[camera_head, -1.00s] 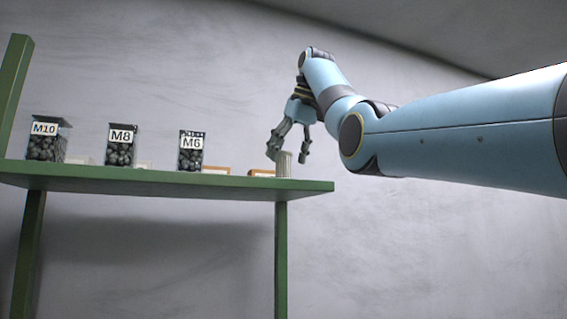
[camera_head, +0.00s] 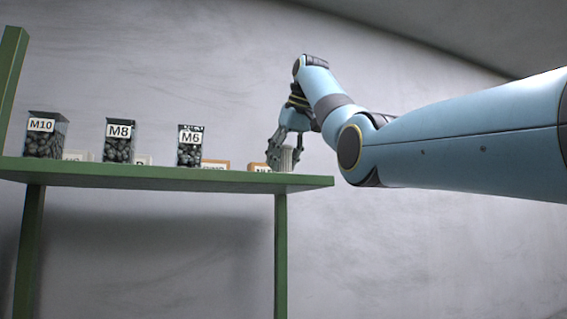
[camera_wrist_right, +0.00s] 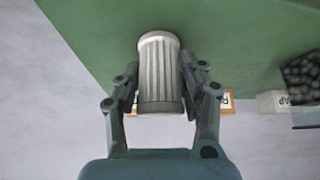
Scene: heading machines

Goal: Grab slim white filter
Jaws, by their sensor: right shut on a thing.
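The slim white filter (camera_head: 287,160) is a pale ribbed cylinder standing upright near the right end of the green shelf. My right gripper (camera_head: 283,155) reaches down to it from above, with its fingers around the filter's sides. The right wrist view shows the ribbed filter (camera_wrist_right: 160,75) between the two fingers of my right gripper (camera_wrist_right: 161,88), which is shut on it. In the head view a finger hides part of the filter's left side. My left gripper is not in view.
On the green shelf (camera_head: 130,177) stand bins of dark parts marked M10 (camera_head: 45,140), M8 (camera_head: 118,145) and M6 (camera_head: 189,148). A small orange-edged label box (camera_head: 259,167) is just left of the filter. The shelf's right edge is close to the filter.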

